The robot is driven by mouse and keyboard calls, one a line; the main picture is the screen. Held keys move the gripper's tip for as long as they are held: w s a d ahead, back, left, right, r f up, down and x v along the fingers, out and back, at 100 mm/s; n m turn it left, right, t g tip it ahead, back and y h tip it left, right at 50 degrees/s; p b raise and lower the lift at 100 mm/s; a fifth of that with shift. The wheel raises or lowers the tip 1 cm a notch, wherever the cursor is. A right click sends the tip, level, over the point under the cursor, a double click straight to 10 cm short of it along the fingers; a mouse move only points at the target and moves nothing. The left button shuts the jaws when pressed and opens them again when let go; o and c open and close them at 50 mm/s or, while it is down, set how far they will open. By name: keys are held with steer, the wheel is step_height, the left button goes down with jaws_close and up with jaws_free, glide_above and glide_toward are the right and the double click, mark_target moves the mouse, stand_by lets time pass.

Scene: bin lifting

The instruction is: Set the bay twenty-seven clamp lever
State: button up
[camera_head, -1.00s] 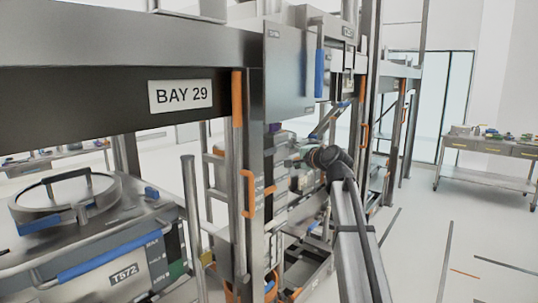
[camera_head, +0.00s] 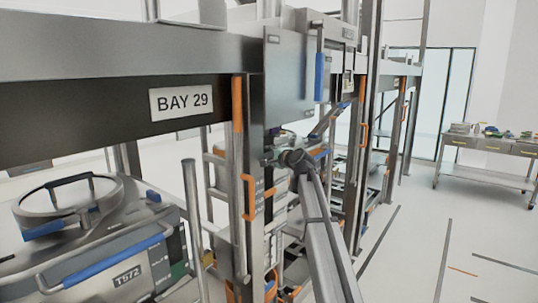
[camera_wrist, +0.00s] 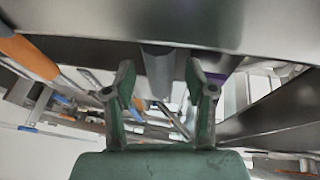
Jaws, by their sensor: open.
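No label for bay twenty-seven is readable, so I cannot tell which lever is its clamp lever. In the head view, a lever with a blue grip (camera_head: 319,76) hangs upright in front of a grey panel, and a slanted bar with a blue end (camera_head: 328,120) lies below it. My gripper (camera_head: 270,159) is small and partly hidden beside the rack post, below and left of that bar. In the wrist view, my gripper (camera_wrist: 160,98) is open. A grey bar (camera_wrist: 158,70) shows between its fingers; contact cannot be told.
A bay 29 sign (camera_head: 181,101) is on the near beam. An orange-gripped bar (camera_head: 237,105) stands near the post. Bin T572 (camera_head: 128,275) sits lower left. A side table (camera_head: 490,147) stands right, with open floor before it. A dark beam (camera_wrist: 275,108) lies right in the wrist view.

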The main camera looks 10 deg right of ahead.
steer(key=shift+w+a+f, duration=0.15)
steer(key=shift+w+a, duration=0.15)
steer(key=shift+w, duration=0.3)
jaws_close()
